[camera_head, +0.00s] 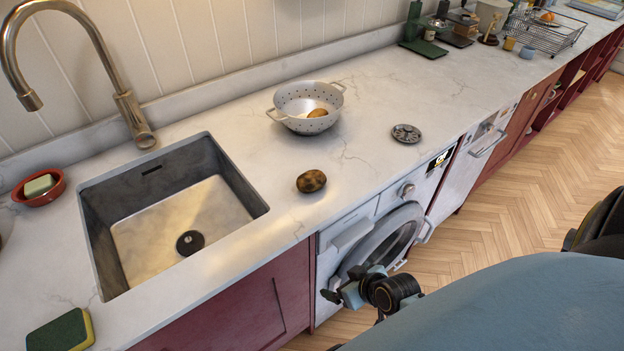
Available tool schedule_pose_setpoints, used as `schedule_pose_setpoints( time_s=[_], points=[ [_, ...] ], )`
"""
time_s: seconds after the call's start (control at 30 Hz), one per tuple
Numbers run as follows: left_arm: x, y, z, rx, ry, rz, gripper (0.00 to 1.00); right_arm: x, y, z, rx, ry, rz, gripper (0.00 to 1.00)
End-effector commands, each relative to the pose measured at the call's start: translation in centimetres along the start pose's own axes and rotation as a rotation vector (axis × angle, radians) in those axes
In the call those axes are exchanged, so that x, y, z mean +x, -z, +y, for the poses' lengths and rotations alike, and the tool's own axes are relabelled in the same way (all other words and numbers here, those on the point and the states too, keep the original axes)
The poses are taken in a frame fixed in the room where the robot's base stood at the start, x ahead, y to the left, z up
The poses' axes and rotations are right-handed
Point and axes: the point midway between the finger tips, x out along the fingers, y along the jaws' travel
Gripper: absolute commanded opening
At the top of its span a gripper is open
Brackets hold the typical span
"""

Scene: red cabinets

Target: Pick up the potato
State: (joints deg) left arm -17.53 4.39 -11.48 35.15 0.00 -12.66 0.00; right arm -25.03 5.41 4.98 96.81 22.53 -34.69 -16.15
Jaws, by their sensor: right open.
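My right gripper (352,286) is low in front of the washing machine, below the counter edge. It is open, with nothing seen between its fingers, and well apart from the potato. My left gripper does not show.
The sink (180,215) with its tap (130,108) is to the left. A red soap dish (38,188) and a sponge (62,331) are at the far left. A round dark disc (406,133) lies right of the colander. The counter around the potato is clear.

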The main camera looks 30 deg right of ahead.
Motion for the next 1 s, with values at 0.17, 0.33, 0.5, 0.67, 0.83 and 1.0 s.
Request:
schedule_pose_setpoints(
  time_s=[0.17, 0.33, 0.5, 0.67, 0.83, 1.0],
  points=[
    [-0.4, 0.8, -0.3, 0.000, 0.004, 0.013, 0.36, -6.8, 9.7, 0.3, -0.047, 0.032, 0.185, 0.92],
    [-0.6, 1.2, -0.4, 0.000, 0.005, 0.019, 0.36, -12.0, 15.3, 0.6, -0.093, 0.041, 0.329, 0.92],
    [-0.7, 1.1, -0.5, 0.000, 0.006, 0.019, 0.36, -15.1, 18.9, 2.0, -0.106, 0.018, 0.472, 0.92],
    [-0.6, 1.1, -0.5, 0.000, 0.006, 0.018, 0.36, -14.1, 20.3, 2.2, -0.104, 0.014, 0.497, 0.92],
    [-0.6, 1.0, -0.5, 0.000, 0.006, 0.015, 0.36, -11.2, 21.8, 2.0, -0.104, 0.015, 0.495, 0.92],
    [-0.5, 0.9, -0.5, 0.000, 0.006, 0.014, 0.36, -9.2, 22.9, 1.9, -0.106, 0.013, 0.494, 0.92]
  ],
)
